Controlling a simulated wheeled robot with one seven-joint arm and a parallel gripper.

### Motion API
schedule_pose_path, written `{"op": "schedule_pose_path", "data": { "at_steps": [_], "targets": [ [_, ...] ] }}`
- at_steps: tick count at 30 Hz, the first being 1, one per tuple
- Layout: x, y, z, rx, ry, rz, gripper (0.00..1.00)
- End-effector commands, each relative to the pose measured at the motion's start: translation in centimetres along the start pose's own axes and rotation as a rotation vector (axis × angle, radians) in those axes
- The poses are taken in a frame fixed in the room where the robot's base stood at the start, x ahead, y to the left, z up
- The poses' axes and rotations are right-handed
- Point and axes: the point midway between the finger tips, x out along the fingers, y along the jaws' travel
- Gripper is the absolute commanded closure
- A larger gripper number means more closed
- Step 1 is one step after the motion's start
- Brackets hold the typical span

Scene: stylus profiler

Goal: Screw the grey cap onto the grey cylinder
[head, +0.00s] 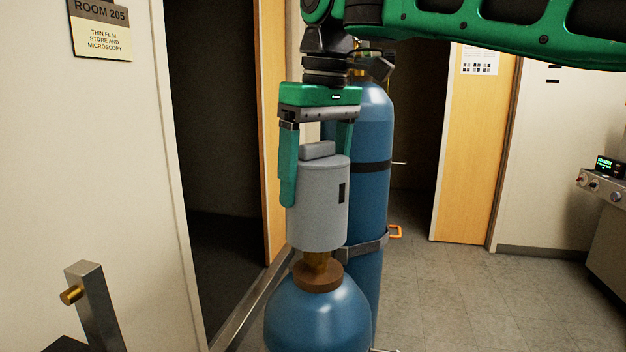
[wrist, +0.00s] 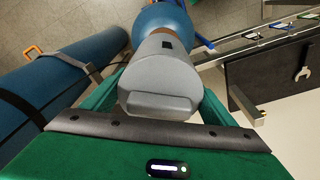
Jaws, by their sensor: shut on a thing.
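The grey cap (head: 318,208) is upright, with a raised block on its top and a dark slot in its side. My gripper (head: 316,178) is shut on the cap from above, one finger on each side. In the wrist view the cap (wrist: 162,75) sits between the fingers. A blue cylinder (head: 318,315) stands directly below, with a brown neck ring and a brass valve. The lower part of the valve shows between cap and neck ring, so the cap is above the ring, apart from it. The valve's upper part is hidden by the cap. I see no grey cylinder.
A second blue cylinder (head: 368,200) stands close behind, held by a metal strap with an orange clip (head: 396,232). A metal post with a brass knob (head: 72,294) is at lower left. Floor at right is clear.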

Motion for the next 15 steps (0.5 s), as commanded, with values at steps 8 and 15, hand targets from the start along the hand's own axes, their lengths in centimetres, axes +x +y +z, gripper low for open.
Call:
{"op": "schedule_pose_path", "data": {
  "at_steps": [8, 15],
  "targets": [
    [2.2, -0.1, 0.5, -0.002, -0.001, 0.002, 0.67],
    [3.9, -0.2, 0.9, -0.001, 0.001, 0.005, 0.67]
  ]
}}
